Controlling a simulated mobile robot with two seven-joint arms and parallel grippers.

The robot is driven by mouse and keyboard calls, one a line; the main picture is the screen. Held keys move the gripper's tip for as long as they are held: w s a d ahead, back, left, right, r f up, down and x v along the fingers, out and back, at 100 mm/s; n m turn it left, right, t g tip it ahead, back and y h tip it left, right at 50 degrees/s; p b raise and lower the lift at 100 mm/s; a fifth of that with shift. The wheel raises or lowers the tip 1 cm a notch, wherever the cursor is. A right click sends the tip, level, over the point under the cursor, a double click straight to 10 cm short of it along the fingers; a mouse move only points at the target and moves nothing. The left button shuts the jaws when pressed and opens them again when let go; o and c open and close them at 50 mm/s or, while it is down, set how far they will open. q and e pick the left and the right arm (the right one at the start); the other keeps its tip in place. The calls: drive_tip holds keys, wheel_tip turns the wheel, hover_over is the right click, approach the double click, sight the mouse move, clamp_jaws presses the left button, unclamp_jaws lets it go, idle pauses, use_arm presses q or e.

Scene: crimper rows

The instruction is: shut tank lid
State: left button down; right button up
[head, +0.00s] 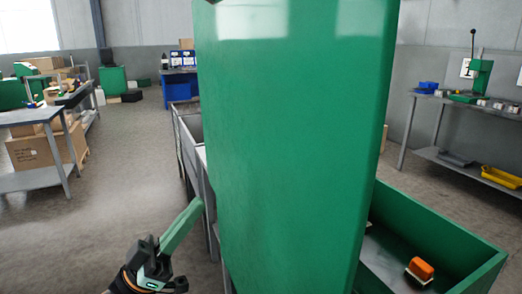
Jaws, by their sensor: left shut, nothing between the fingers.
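The green tank lid (290,130) stands raised, close to upright, and fills the middle of the head view. The green tank (450,240) is at the lower right, open at its visible part; the lid hides the rest. My left gripper (192,212) is at the lower left of the lid, shut and empty, its fingers pointing up and right toward the lid's left edge. I cannot tell whether the fingertips touch the lid. My right gripper is not in view.
An orange and white item (420,268) lies inside the tank. A grey bench (40,115) with boxes beneath is at the left. A shelf table (460,100) with a green press stands at the right. Open floor (110,220) lies left of the lid.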

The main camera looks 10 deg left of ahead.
sight(271, 141)
use_arm(q)
drive_tip(key=x, duration=0.4)
drive_tip(key=f+p+x, duration=0.1)
drive_tip(key=x, duration=0.3)
drive_tip(key=d+p+x, duration=0.1)
drive_tip(key=x, duration=0.3)
drive_tip(key=shift+w+d+f, duration=0.1)
drive_tip(key=shift+w+f, duration=0.05)
drive_tip(key=shift+w, duration=0.2)
drive_tip(key=shift+w+d, duration=0.3)
drive_tip(key=shift+d, duration=0.2)
